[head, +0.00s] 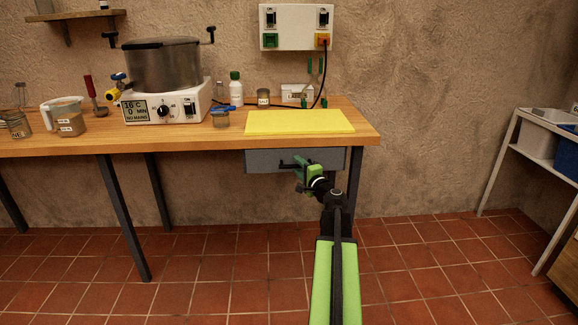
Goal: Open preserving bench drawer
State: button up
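The preserving bench (207,132) has a wooden top and dark legs. Its grey drawer (262,161) hangs under the right end of the top and looks shut. A dark bar handle (287,166) shows on the drawer front. My gripper (299,172), green, is at the drawer front by the right part of the handle. My arm hides the lower right part of the drawer. I cannot tell whether the fingers touch the handle or are closed around it.
A yellow mat (300,122) lies on the bench above the drawer. A preserving cooker (162,75), jars and a measuring jug (68,118) stand to the left. A metal rack (510,150) with bins stands at the right. The tiled floor (420,258) between is clear.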

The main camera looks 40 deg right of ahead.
jog(key=shift+w+a, duration=0.2)
grip_shut()
jog(key=shift+w+a, duration=0.15)
jog(key=shift+a, duration=0.1)
dwell(0.8)
